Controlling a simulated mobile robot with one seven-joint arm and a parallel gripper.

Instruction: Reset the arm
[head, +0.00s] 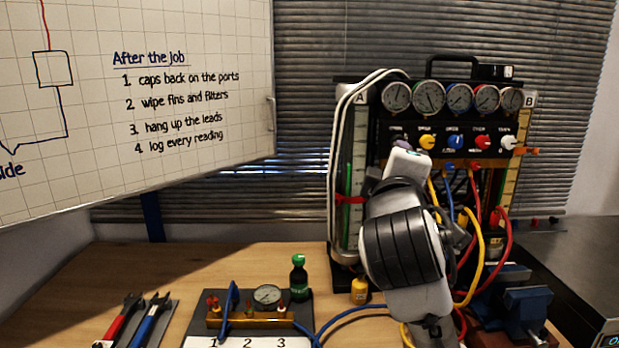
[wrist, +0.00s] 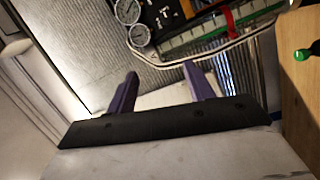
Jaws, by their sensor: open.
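My arm (head: 405,245) rises from the bottom of the head view, right of centre, in front of the gauge rig (head: 445,128). It covers the rig's lower left part. My gripper (wrist: 160,70) shows in the wrist view with its two purple fingers spread apart and nothing between them. Beyond the fingers are a grey slatted blind and the rig, which appears tilted in this view. In the head view the fingers cannot be made out clearly.
Yellow, blue and red hoses (head: 476,265) hang at the rig's front, close to my arm. A blue vise (head: 525,308) is at right.

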